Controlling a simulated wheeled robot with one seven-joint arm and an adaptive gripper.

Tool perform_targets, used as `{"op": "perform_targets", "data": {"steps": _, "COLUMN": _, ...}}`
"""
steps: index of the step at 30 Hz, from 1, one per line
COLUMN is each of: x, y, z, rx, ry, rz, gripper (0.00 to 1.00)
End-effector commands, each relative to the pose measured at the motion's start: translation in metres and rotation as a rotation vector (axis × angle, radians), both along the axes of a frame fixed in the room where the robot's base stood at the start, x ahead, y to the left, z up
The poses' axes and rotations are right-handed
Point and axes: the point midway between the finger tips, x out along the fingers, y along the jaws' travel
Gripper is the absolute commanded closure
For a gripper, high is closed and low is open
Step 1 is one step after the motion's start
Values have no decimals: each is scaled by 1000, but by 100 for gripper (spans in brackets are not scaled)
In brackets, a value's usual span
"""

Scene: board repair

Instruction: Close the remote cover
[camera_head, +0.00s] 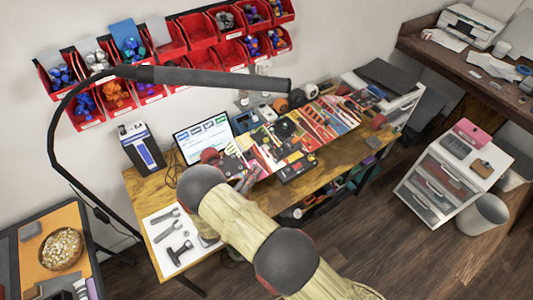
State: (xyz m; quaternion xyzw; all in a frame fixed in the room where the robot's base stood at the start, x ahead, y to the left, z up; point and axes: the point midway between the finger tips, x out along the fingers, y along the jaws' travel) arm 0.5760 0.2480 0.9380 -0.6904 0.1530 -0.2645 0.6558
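I cannot clearly make out the remote or its cover at this size. A small dark device (298,168) lies near the front edge of the wooden workbench (345,157), and I cannot tell whether it is the remote or whether a lid on it is open. My pale arm reaches up from the bottom of the view over the bench. What seems to be my gripper (243,183) is a small grey shape just beyond the arm's bend, left of the dark device. It is partly hidden by the arm, and its fingers are too small to read.
A lit screen (203,137) and many tools crowd the bench. A white mat (170,240) with wrenches and a hammer lies at its left end. A black lamp arm (220,79) crosses above. A white drawer unit (440,183) stands right. The floor between (400,220) is open.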

Motion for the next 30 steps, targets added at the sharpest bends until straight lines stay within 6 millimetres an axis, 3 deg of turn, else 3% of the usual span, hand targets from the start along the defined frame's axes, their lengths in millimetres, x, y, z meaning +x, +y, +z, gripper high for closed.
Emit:
{"op": "perform_targets", "data": {"steps": 4, "x": -6, "y": 13, "z": -15, "rx": -66, "ry": 20, "rz": 49, "gripper": 71}}
{"op": "perform_targets", "data": {"steps": 10, "x": 1, "y": 11, "z": -16, "rx": -80, "ry": 24, "rz": 59, "gripper": 71}}
{"op": "perform_targets", "data": {"steps": 24, "x": 72, "y": -31, "z": 0, "rx": -77, "ry": 23, "rz": 56, "gripper": 71}}
{"op": "perform_targets", "data": {"steps": 30, "x": 90, "y": -41, "z": 3, "rx": -78, "ry": 23, "rz": 57, "gripper": 71}}
